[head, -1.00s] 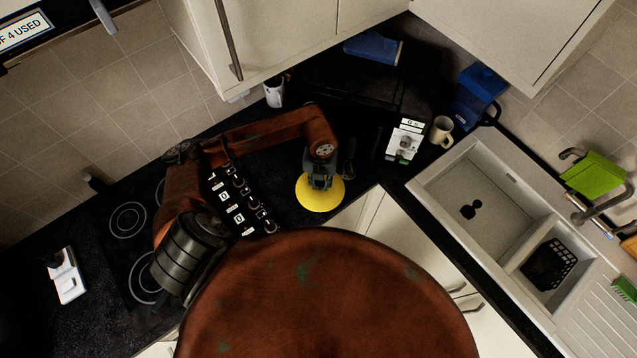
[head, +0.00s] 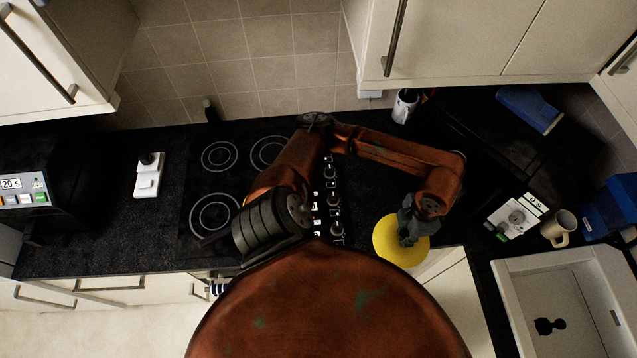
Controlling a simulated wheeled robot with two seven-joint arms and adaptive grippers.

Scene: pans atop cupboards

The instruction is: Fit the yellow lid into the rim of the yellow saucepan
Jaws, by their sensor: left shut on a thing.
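The yellow lid (head: 388,246) shows as a flat round disc, just beyond my body and right of the hob. My left gripper (head: 408,232) is shut on it from above, hiding its middle and right part. The lid is at the counter's front edge, in front of a cream cupboard; I cannot tell how high it is held. The yellow saucepan is not visible in this view. My right gripper is not in view.
The black hob (head: 222,185) shows bare rings, partly behind my arm. A white device (head: 149,176) stands left of it, with bare counter around. A mug (head: 558,229) and the sink (head: 508,290) are at right. Wall cupboards (head: 455,40) overhang the back.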

